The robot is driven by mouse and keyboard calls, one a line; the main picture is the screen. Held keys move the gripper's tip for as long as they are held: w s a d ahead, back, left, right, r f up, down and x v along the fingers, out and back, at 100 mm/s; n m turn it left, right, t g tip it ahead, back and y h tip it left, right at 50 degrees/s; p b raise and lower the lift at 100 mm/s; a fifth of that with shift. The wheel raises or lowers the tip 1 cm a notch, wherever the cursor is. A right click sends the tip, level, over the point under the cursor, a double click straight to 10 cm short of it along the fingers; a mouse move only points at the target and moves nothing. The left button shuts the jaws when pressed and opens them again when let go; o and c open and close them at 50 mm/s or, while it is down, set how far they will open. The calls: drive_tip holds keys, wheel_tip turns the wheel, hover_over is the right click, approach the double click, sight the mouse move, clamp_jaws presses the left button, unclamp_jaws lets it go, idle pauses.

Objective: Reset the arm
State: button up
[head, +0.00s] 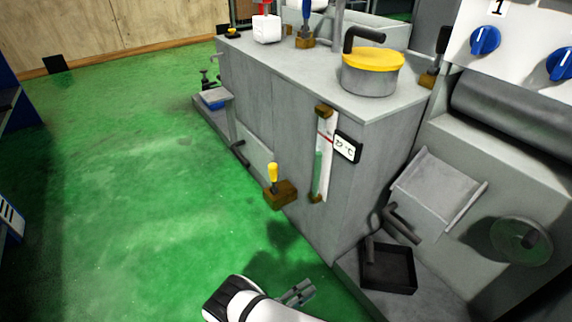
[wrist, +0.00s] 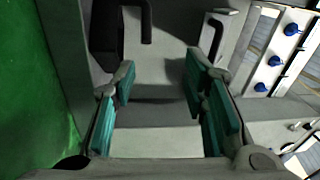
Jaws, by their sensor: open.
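My gripper (head: 298,293) shows at the bottom middle of the head view, at the end of my white arm. It is above the green floor, to the left of the grey machine cabinet (head: 300,225). In the wrist view my gripper (wrist: 160,95) has its two teal-padded fingers spread wide apart. Nothing is held between them; a grey surface shows in the gap.
A black tray (head: 388,268) with a handle sits low beside the cabinet. A yellow-topped pot (head: 370,72) stands on the cabinet. A yellow-handled lever (head: 273,173) juts from its side. A handwheel (head: 520,241) is at right. Green floor (head: 130,180) is clear at left.

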drive_tip(key=w+a+r+m+g, duration=0.2)
drive_tip(key=w+r+m+g, duration=0.3)
drive_tip(key=r, duration=0.5)
drive_tip(key=d+r+m+g+y, duration=0.3)
drive_tip(key=r+m, duration=0.5)
drive_tip(key=r, duration=0.6)
drive_tip(key=d+r+m+g+y, duration=0.2)
drive_tip(key=d+r+m+g, duration=0.25)
drive_tip(key=r+m, duration=0.65)
drive_tip(key=s+d+r+m+g+y, duration=0.1)
drive_tip(key=s+d+r+m+y, duration=0.25)
drive_tip(key=s+r, duration=0.45)
drive_tip(key=s+d+r+m+g+y, duration=0.1)
drive_tip(key=s+d+r+m+y, duration=0.3)
drive_tip(key=r, duration=0.7)
drive_tip(key=s+r+m+t+y, duration=0.1)
drive_tip(key=s+m+t+y, duration=0.35)
drive_tip(key=s+m, duration=1.1)
drive_tip(key=s+r+n+t+p, duration=0.3)
drive_tip(key=r+t+p, duration=0.1)
drive_tip(key=r+p, duration=3.5)
drive_tip(key=shift+r+n, duration=0.4)
drive_tip(key=shift+r, duration=0.15)
